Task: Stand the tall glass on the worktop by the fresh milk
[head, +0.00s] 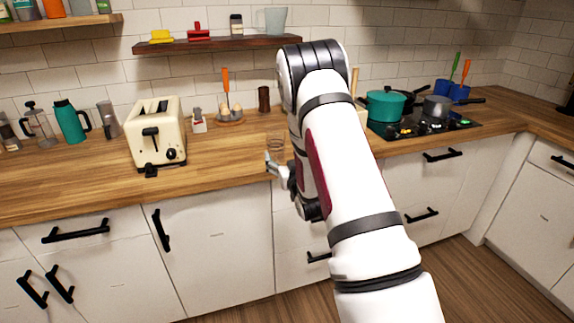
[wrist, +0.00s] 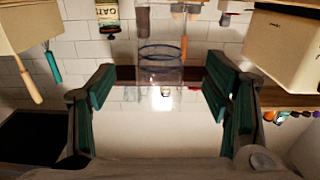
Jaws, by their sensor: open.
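A clear glass (wrist: 161,68) shows between the finger pads of my gripper (wrist: 160,88) in the wrist view, with a gap on each side. It also shows faintly in the head view (head: 275,144), just above my gripper (head: 276,167) near the front of the worktop (head: 228,152). My gripper is open. I cannot tell whether the glass touches the wood. A container labelled OAT (wrist: 108,15) shows in the wrist view. I cannot make out a fresh milk container; my arm hides part of the worktop.
A cream toaster (head: 157,136) stands left of my gripper. A teal pot (head: 386,105) is on the hob at the right. A dark shelf (head: 218,43) hangs above.

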